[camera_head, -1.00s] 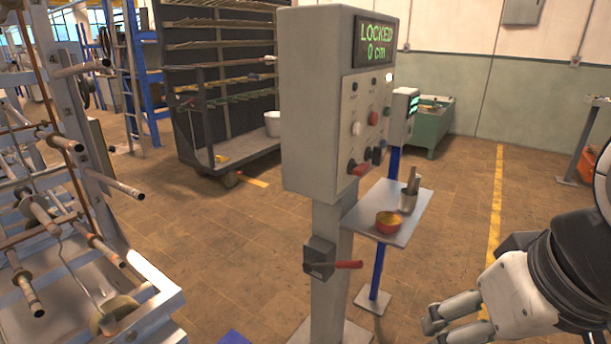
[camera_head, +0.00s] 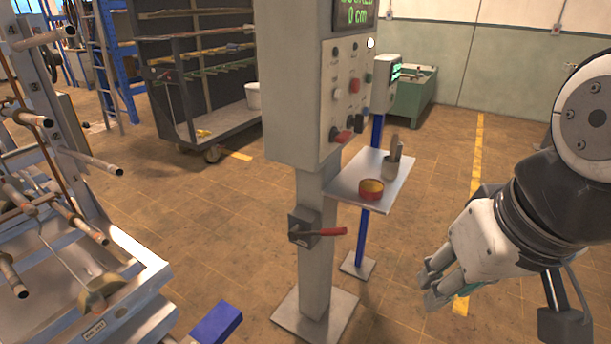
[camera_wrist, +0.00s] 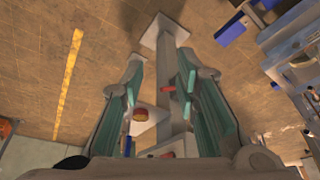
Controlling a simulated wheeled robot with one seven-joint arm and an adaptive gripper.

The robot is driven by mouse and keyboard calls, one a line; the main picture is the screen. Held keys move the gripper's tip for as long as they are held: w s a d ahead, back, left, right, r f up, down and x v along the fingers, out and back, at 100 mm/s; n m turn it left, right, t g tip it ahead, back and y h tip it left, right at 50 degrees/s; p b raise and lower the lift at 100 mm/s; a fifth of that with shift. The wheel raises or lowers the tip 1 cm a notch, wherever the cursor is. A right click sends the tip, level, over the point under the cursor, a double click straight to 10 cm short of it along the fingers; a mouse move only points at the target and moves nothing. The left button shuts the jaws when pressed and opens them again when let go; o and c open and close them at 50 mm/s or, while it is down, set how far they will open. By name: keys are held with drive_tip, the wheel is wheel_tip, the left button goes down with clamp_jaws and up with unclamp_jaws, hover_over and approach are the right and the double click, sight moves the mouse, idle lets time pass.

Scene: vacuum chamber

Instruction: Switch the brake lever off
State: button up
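The brake lever (camera_head: 330,232) has a red handle pointing right from a dark box (camera_head: 302,229) on the grey post of the control cabinet. The handle also shows in the wrist view (camera_wrist: 167,91), between my fingers in the picture and partly covered by the right finger. My gripper (camera_head: 430,286) is at the lower right of the head view, apart from the lever and to its right. In the wrist view my gripper (camera_wrist: 160,72) has its fingers spread, with nothing held between them.
The cabinet (camera_head: 300,90) carries buttons and a display reading "0 cm", its top cut off. A metal rack (camera_head: 110,300) stands left. Floor between gripper and post is clear.

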drive_tip(key=w+f+m+g+y+b, duration=0.1)
drive_tip(key=w+f+b, duration=0.1)
drive_tip(key=w+f, duration=0.1)
drive_tip(key=w+a+f+m+g+y+b, duration=0.1)
drive_tip(key=w+f+m+y+b, duration=0.1)
drive_tip(key=w, duration=0.3)
drive_tip(key=w+a+f+m+g+y+b, duration=0.1)
drive_tip(key=w+f+m+g+b, duration=0.1)
drive_tip(key=w+f, duration=0.2)
drive_tip(key=shift+w+a+f+b, duration=0.1)
drive_tip(key=shift+f+b, duration=0.25)
drive_tip(key=shift+f, duration=0.05)
clamp_jaws()
drive_tip(key=w+d+f+m+t+y+b, duration=0.2)
drive_tip(key=w+d+f+m+y+b, duration=0.3)
drive_tip(key=w+f, duration=0.5)
drive_tip(key=w+d+f+m+t+y+b, duration=0.1)
drive_tip(key=w+d+f+m+y+b, duration=0.4)
drive_tip(key=w+f, duration=0.55)
drive_tip(key=w+d+f+m+t+y+b, duration=0.2)
drive_tip(key=w+d+f+m+t, duration=0.3)
drive_tip(key=f, duration=0.5)
drive_tip(key=shift+d+m+t+b, duration=0.5)
drive_tip(key=shift+d+m+b, duration=0.3)
drive_tip(key=shift+d+b, duration=0.1)
